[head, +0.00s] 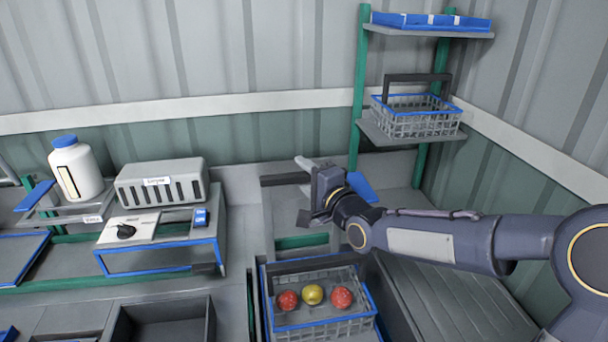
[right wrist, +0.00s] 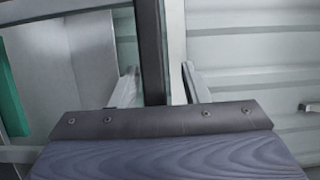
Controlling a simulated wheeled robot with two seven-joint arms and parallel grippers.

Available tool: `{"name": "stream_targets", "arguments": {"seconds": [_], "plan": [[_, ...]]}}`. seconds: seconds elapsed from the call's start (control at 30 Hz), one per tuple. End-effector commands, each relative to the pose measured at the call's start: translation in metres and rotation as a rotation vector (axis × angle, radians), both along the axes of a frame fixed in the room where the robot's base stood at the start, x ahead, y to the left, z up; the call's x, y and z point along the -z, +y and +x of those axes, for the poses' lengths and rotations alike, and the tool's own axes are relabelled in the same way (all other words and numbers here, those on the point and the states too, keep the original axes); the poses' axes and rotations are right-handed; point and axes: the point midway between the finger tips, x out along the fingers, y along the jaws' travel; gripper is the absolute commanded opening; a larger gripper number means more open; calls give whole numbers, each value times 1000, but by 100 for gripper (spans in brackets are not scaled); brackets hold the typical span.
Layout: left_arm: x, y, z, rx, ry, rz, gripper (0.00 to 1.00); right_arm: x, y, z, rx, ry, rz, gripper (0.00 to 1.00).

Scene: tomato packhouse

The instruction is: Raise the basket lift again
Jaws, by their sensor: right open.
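A grey wire basket with a blue rim (head: 372,300) stands low in front, holding two red tomatoes and one yellow one. I cannot tell for certain which part is the lift; a dark horizontal bar (head: 283,180) with green framing (head: 303,242) stands behind the basket. My right gripper (head: 306,172) is open at this bar's right end. In the right wrist view, a dark bar (right wrist: 150,45) shows between its light fingers (right wrist: 160,85); contact cannot be told. The arm hides part of the area behind it. My left gripper is not in view.
A shelf stand (head: 358,80) at the back right carries another wire basket (head: 418,127) and a blue tray (head: 430,22). To the left are a white bottle (head: 78,170), a grey vented box (head: 160,183) and a scale-like plate with a dark knob (head: 128,229). A ribbed grey surface (head: 440,300) lies right of the basket.

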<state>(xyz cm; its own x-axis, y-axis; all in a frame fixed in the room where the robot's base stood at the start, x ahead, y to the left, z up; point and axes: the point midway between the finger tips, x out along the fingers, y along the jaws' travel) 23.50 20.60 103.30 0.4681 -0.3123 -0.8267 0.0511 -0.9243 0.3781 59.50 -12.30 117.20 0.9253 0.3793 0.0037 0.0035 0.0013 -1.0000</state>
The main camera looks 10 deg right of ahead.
Motion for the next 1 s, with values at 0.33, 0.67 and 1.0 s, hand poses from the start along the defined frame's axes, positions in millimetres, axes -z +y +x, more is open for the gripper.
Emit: {"name": "stream_targets", "arguments": {"seconds": [0.33,0.67,1.0], "plan": [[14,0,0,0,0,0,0,0,-22,-51,4,-6,-3,42],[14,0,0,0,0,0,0,0,-29,-70,0,-3,0,42],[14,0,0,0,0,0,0,-1,-29,-69,1,-3,0,42]]}}
